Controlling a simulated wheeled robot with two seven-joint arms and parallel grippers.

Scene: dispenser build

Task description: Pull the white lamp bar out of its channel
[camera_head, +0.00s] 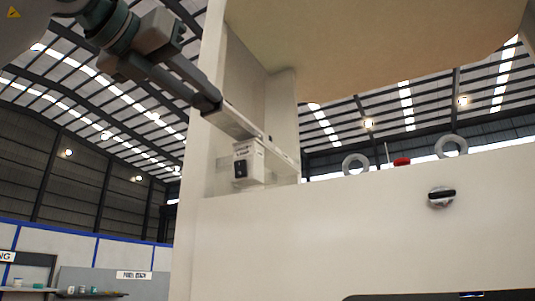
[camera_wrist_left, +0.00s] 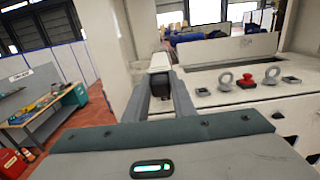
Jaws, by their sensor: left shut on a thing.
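The white lamp bar (camera_head: 238,124) is a long pale strip running from my left gripper back toward the machine's white upright in the head view. My left gripper (camera_head: 207,103) reaches in from the upper left and is shut on the bar's near end. In the left wrist view the gripper (camera_wrist_left: 161,88) points straight at the bar (camera_wrist_left: 160,62), whose near end lies between the fingers. The far part of the bar runs into the recess by the upright, and I cannot tell how much sits in the channel. My right gripper is not in view.
A white box with a black socket (camera_head: 247,163) sits just under the bar. The white machine body (camera_head: 350,230) fills the lower right, with ring bolts (camera_head: 356,163) and a red button (camera_head: 402,161) on top. A workbench (camera_wrist_left: 45,110) stands left in the wrist view.

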